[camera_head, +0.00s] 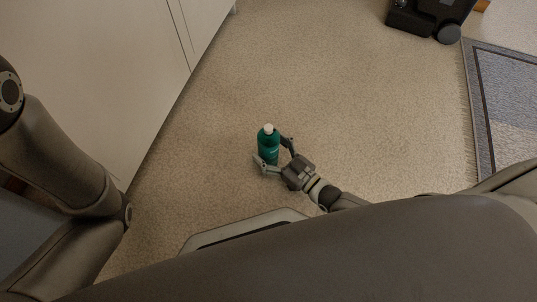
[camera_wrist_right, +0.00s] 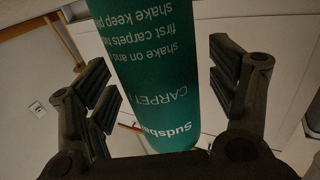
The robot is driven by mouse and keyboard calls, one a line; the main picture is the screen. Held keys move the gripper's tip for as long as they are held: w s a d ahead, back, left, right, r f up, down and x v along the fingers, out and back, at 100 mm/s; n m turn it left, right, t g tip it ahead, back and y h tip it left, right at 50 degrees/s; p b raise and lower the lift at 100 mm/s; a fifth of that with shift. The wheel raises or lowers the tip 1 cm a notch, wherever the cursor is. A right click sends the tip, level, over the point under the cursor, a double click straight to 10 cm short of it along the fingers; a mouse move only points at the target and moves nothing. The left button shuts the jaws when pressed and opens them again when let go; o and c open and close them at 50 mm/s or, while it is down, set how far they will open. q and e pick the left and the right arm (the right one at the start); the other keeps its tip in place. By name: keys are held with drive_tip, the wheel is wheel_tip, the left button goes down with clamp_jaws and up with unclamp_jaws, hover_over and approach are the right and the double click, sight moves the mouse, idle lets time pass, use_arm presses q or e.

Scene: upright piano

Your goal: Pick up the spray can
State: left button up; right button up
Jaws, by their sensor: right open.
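The spray can (camera_head: 268,147) is a green cylinder with a white cap, standing upright on the carpet in the head view. My right gripper (camera_head: 274,153) is open at the can, with one finger on each side of it. My left gripper is out of view.
A white cabinet (camera_head: 95,70) stands along the left. A black wheeled case or machine (camera_head: 428,17) is at the top right, near a grey-bordered rug (camera_head: 505,95). The beige carpet (camera_head: 330,80) beyond the can is clear.

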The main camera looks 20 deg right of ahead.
drive_tip(key=shift+w+a, duration=0.2)
drive_tip(key=shift+w, duration=0.1)
drive_tip(key=shift+c, duration=0.4)
drive_tip(key=c, duration=1.4)
drive_tip(key=shift+r, duration=0.15)
drive_tip(key=shift+c, duration=1.3)
